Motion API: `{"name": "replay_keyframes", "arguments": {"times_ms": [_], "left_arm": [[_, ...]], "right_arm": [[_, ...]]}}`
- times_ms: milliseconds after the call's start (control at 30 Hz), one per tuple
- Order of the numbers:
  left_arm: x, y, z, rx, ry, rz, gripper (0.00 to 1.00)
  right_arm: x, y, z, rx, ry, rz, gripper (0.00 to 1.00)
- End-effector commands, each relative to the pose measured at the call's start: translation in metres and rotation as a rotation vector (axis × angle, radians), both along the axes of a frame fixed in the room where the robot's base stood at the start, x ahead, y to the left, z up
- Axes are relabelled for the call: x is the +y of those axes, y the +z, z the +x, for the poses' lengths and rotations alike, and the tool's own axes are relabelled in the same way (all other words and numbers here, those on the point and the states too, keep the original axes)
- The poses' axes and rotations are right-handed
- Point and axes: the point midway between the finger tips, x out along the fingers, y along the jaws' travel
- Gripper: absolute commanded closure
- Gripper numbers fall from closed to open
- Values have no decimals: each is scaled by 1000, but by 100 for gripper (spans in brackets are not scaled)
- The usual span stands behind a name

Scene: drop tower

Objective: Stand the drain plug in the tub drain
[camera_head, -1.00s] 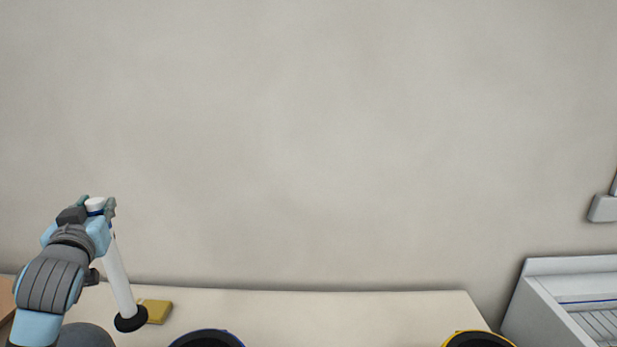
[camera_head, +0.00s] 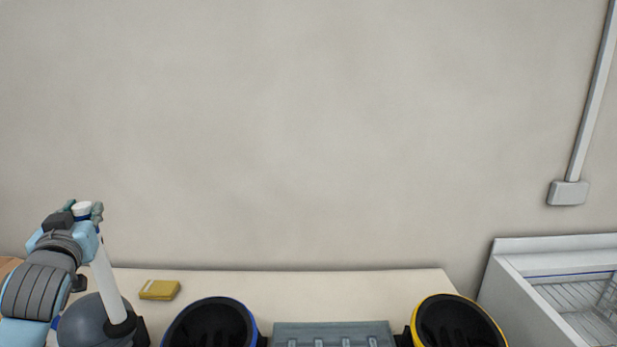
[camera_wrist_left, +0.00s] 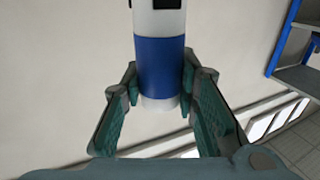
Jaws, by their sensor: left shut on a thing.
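The drain plug (camera_head: 105,275) is a long white rod with a black disc near its lower end. It leans slightly, top toward the left. My left gripper (camera_head: 83,211) is shut on it near its white top, at the left of the head view. In the left wrist view, the plug's blue band (camera_wrist_left: 159,66) is between the fingers of the left gripper (camera_wrist_left: 160,85), with white above and below it. I cannot make out the tub drain in either view. My right gripper is not in view.
A yellow sponge-like block (camera_head: 160,289) lies on the pale table (camera_head: 300,290). Along the bottom are a blue-rimmed round black thing (camera_head: 211,325), a grey-blue box (camera_head: 332,332) and a yellow-rimmed one (camera_head: 458,322). A white bin with a wire basket (camera_head: 520,290) stands at right.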

Motion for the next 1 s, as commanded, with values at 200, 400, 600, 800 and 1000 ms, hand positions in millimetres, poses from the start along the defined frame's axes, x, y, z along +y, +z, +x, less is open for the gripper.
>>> {"name": "replay_keyframes", "arguments": {"times_ms": [200,400,600,800,1000], "left_arm": [[-9,14,3,-4,-43,1,100],[-24,31,3,-5,-99,0,100],[-46,52,-1,-6,-175,2,100],[-79,64,-11,-3,-286,3,100],[-122,52,-30,0,-435,3,100]], "right_arm": [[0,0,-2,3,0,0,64],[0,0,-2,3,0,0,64],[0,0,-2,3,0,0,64],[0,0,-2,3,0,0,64],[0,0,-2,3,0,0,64]]}}
